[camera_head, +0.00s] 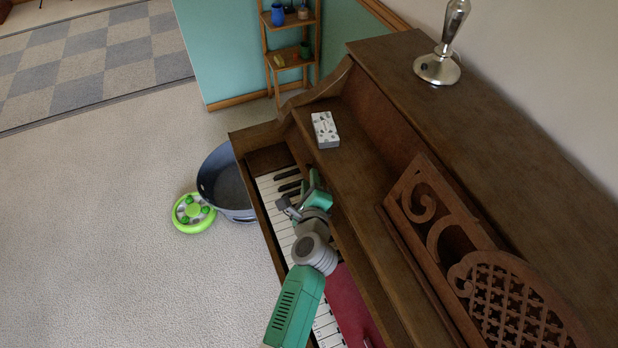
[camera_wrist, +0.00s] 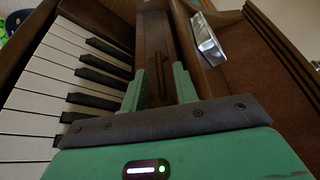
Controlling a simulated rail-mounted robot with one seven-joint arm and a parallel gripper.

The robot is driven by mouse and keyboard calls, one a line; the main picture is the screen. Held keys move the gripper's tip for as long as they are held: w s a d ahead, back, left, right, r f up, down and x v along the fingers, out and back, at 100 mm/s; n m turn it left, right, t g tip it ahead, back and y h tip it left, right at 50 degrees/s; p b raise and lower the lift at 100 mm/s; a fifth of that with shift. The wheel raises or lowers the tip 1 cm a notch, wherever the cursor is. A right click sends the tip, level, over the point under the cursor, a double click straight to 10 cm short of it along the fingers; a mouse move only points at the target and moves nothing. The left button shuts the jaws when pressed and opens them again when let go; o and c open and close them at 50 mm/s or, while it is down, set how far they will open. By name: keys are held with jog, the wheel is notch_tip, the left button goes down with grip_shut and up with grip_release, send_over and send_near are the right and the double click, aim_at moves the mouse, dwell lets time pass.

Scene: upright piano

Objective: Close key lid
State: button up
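The piano's key lid stands open, and the white and black keys (camera_head: 276,204) are uncovered. The lid appears to be the brown wooden band (camera_head: 352,232) along the back of the keys; its exact edges are hard to tell. My gripper (camera_head: 306,190) is over the far part of the keyboard, close to this band. In the wrist view, my gripper (camera_wrist: 158,88) has its two green fingers apart, with brown wood bearing a dark slit (camera_wrist: 158,72) showing between them. I cannot tell whether the fingers touch the wood. The keys (camera_wrist: 60,80) lie left of the fingers.
A small white patterned box (camera_head: 325,128) lies on the piano ledge; it also shows in the wrist view (camera_wrist: 207,40). A lamp (camera_head: 438,66) and a carved music stand (camera_head: 470,265) are on the piano. A grey tub (camera_head: 222,182) and a green round toy (camera_head: 193,213) sit on the floor.

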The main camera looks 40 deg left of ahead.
jog(key=shift+x, duration=1.25)
grip_shut()
